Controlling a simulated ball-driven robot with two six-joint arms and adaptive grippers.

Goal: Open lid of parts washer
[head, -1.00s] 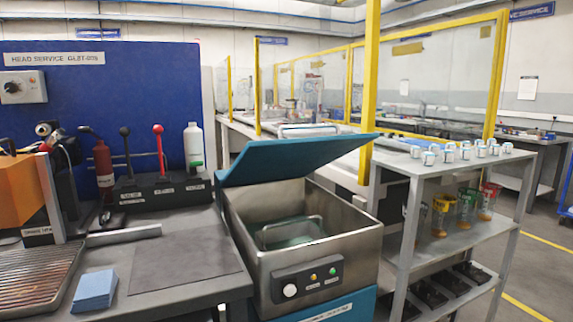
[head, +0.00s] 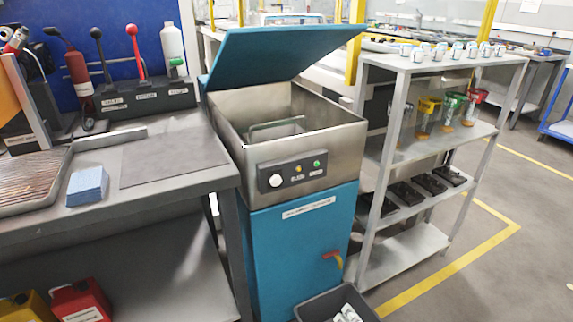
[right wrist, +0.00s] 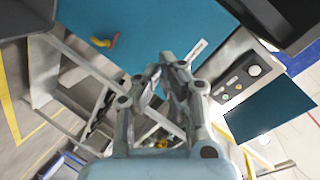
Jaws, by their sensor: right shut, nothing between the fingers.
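The parts washer (head: 300,240) is a teal cabinet with an open steel basin on top, and its front also shows in the right wrist view (right wrist: 150,35). Its teal lid (head: 285,50) is raised at a slant above the basin, and the lid also shows in the right wrist view (right wrist: 270,108). A control panel (head: 291,174) with a white knob is on the basin front. My right gripper (right wrist: 162,68) is shut and empty, with the washer's front behind it and the lid off to its right in the wrist view. My left gripper is in neither view.
A grey workbench (head: 205,160) stands against the washer's left side. A shelf rack (head: 400,160) with jars stands at its right. A grey bin (head: 340,302) and a red-handled tap (head: 333,257) are low in front. Floor (head: 490,270) is clear at right.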

